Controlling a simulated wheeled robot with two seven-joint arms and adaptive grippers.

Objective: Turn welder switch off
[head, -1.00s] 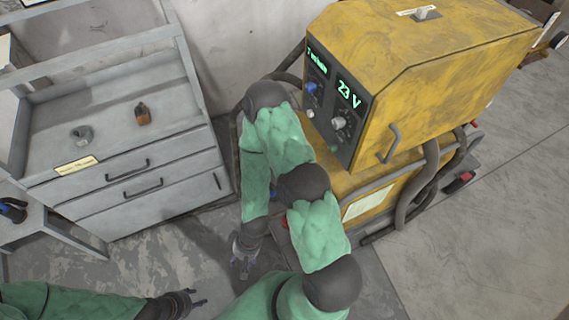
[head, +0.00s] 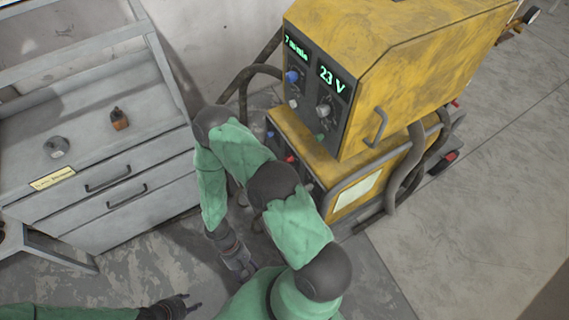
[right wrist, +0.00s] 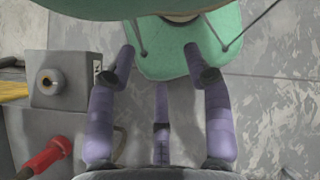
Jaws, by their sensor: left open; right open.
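The yellow welder (head: 415,50) stands at the upper right of the head view. Its dark front panel has a lit display (head: 331,78) reading 23 V, a second lit display, a blue knob (head: 292,77) and a grey knob (head: 324,109). I cannot tell which part is the power switch; the welder's top is cut by the frame edge. My right gripper (head: 241,267) is open and empty, low in front of the welder and pointing down, away from the panel. It also shows open in the right wrist view (right wrist: 159,55). My left gripper (head: 188,305) is open and empty near the bottom edge.
A grey drawer cabinet (head: 120,195) stands at the left, with a small orange-brown object (head: 119,119) and a grey round part (head: 56,147) on top. Hoses (head: 408,170) hang at the welder's side. In the right wrist view, a grey box (right wrist: 62,85) and a red handle (right wrist: 45,158) are at left.

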